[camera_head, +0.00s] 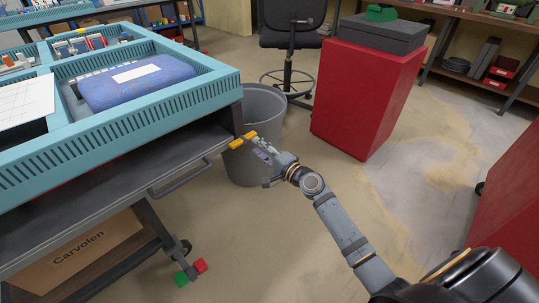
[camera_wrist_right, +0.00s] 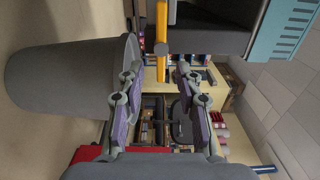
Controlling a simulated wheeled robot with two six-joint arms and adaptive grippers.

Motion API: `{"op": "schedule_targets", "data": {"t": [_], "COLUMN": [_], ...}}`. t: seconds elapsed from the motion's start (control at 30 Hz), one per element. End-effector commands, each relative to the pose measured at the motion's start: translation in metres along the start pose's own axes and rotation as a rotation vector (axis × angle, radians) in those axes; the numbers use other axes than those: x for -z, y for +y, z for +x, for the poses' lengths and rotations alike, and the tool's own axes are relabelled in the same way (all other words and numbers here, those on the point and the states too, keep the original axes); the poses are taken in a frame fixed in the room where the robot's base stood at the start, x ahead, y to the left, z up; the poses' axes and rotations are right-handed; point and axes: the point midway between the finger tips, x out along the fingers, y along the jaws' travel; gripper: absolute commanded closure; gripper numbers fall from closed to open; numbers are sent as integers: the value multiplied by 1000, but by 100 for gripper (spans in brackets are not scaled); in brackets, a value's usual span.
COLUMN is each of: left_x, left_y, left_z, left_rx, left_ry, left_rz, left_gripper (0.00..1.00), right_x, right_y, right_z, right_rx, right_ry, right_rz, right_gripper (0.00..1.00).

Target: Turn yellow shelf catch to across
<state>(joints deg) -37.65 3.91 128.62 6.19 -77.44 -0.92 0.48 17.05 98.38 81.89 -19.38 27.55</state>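The yellow shelf catch (camera_head: 242,141) is a short bar at the near right corner of the dark shelf, below the blue tray. My right gripper (camera_head: 264,153) is just right of the catch. In the right wrist view its two purple-padded fingers (camera_wrist_right: 160,82) are spread apart with nothing between them. The catch lies ahead of the gap, and I cannot tell the exact distance. My left gripper is not in view.
A grey bin (camera_head: 262,105) stands close behind the right gripper and catch. A bar handle (camera_head: 180,178) sticks out from the shelf (camera_head: 90,190). A red cabinet (camera_head: 365,95) stands farther back. The floor (camera_head: 270,245) in front is mostly clear.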

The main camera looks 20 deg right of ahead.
Motion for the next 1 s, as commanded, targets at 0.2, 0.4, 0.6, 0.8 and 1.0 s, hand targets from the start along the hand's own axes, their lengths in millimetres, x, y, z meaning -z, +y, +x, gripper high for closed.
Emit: {"op": "schedule_targets", "data": {"t": [0.2, 0.4, 0.6, 0.8, 1.0], "left_x": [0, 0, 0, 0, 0], "left_y": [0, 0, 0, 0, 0], "left_z": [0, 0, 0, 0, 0], "left_rx": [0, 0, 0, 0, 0], "left_ry": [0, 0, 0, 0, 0], "left_rz": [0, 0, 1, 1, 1], "left_gripper": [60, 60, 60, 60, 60], "right_x": [-1, 0, 0, 0, -11], "right_y": [2, 0, 0, 0, 6], "right_z": [-54, -72, -74, -74, -76], "right_rx": [-6, -1, 0, 0, -16], "right_ry": [-3, -1, 1, 0, -26], "right_rz": [-4, -1, -1, 0, -35], "right_gripper": [65, 65, 65, 65, 65]}}
